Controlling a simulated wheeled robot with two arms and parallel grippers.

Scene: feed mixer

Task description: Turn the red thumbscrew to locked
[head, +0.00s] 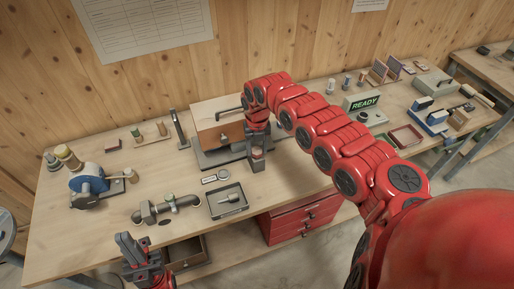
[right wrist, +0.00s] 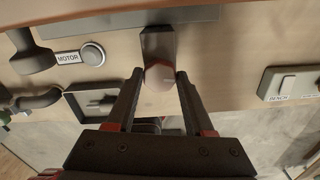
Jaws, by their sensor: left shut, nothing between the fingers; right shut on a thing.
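A round, dull reddish knob (right wrist: 159,79), which I take to be the thumbscrew, sits at the end of a grey block (right wrist: 158,43) in the right wrist view. My right gripper (right wrist: 160,75) is shut on it, one finger on each side. No lock marking is readable. My left gripper (head: 130,247) is shut and empty near the bench's front left edge.
A "MOTOR" button plate (right wrist: 80,56) and a dark tray (head: 215,207) lie left of my right gripper. A pipe piece (head: 168,206) and a blue-wheeled device (head: 88,184) stand further left. A white switch box (right wrist: 290,82) is to the right in the wrist view.

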